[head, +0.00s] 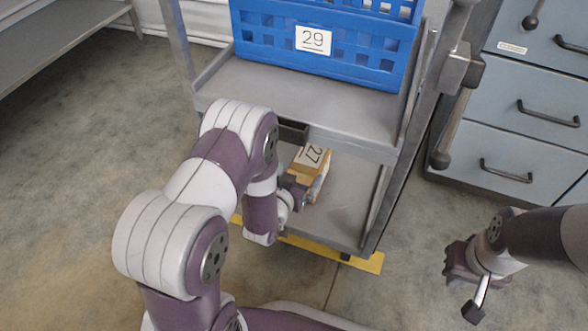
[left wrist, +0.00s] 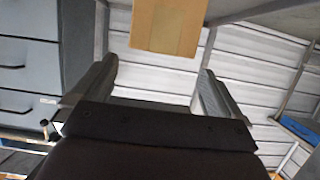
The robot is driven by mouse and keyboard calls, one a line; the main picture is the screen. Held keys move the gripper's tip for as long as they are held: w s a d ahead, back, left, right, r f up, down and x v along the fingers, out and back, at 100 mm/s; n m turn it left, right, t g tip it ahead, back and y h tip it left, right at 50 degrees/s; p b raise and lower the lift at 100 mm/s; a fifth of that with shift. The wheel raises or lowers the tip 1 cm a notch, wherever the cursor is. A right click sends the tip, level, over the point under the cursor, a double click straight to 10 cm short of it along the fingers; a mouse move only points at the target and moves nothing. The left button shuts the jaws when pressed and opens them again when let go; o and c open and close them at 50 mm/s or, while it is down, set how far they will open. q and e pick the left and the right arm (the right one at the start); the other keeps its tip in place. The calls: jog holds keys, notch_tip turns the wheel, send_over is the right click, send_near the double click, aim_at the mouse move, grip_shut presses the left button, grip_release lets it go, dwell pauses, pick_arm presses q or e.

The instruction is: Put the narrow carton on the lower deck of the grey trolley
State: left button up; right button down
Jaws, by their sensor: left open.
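The narrow carton (head: 312,170), tan with a "27" label, is at the lower deck (head: 346,205) of the grey trolley (head: 300,101), below the upper deck. It looks upright and set down, though its base is partly hidden by my gripper. My left gripper (head: 296,189) reaches in at the carton's near side; its fingers are hard to make out there. In the left wrist view, the left gripper (left wrist: 158,68) is open with nothing between its fingers, and the carton (left wrist: 168,26) is beyond the fingertips. My right gripper (head: 470,287) hangs apart at the right, its jaws unclear.
A blue crate (head: 330,63) labelled "29" stands on the trolley's upper deck, close above the lower one. Yellow floor marking (head: 365,262) runs under the trolley. A drawer cabinet (head: 520,140) stands to the right and a grey shelf (head: 55,40) at upper left. Floor at left is clear.

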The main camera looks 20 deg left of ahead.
pick_arm(q)
jog(key=s+r+g, duration=0.5)
jog(key=s+g, duration=0.1)
jog(key=s, duration=0.3)
jog(key=s+r+g, duration=0.6)
jog(key=s, duration=0.3)
jog(key=shift+s+d+g+p, duration=0.2)
jog(key=shift+s+g+p, duration=0.1)
jog(key=shift+p, duration=0.15)
pick_arm(e)
jog(key=shift+r, duration=0.9)
pick_arm(q)
jog(key=shift+r, duration=0.1)
